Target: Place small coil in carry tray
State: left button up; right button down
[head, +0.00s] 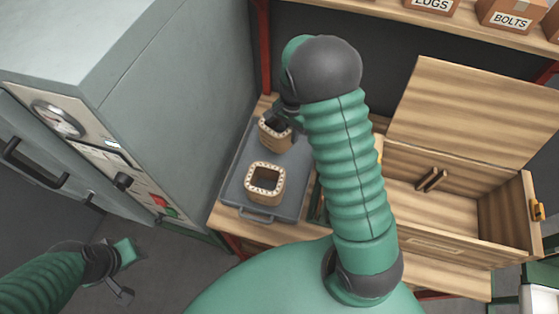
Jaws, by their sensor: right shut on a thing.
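A grey carry tray (230,196) with a front handle lies on the wooden bench. One tan, square, hollow coil (265,184) stands in the front part of the tray. A second tan coil (274,137) is at the back of the tray, partly covered by my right gripper (279,122). My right gripper is shut on this back coil; whether the coil rests on the tray floor is not clear. My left gripper (122,276) is low at the left, away from the tray, and its finger opening is unclear.
A grey cabinet (175,100) with a gauge and buttons stands close left of the tray. An open wooden box (430,205) with its lid up is at the right. Boxes marked BOLTS (510,17) and LUGS sit on a shelf above. My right arm hides the bench middle.

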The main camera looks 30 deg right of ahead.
aim_at(289, 130)
jog(key=f, duration=0.8)
jog(key=shift+d+f, duration=0.1)
jog(key=shift+d, duration=0.1)
jog(key=c, duration=1.4)
grip_release()
jog(key=shift+a, duration=0.2)
jog(key=shift+o, duration=0.4)
jog(key=shift+w+r, duration=0.1)
jog(key=shift+r, duration=0.4)
jog(key=shift+n, duration=0.3)
jog(key=r, duration=0.7)
jog(key=a+r, duration=0.1)
jog(key=r, duration=0.3)
jog(key=shift+s+r, duration=0.25)
jog(key=s+a+r+n+t, duration=0.2)
jog(key=s+a+r+n, duration=0.1)
jog(key=s+a+n, duration=0.8)
jog(key=a+n, duration=0.1)
jog(key=n, duration=0.1)
jog(key=shift+s+a+r+n+t, duration=0.15)
jog(key=shift+s+a+n+t, duration=0.15)
jog(key=shift+s+a+n, duration=0.1)
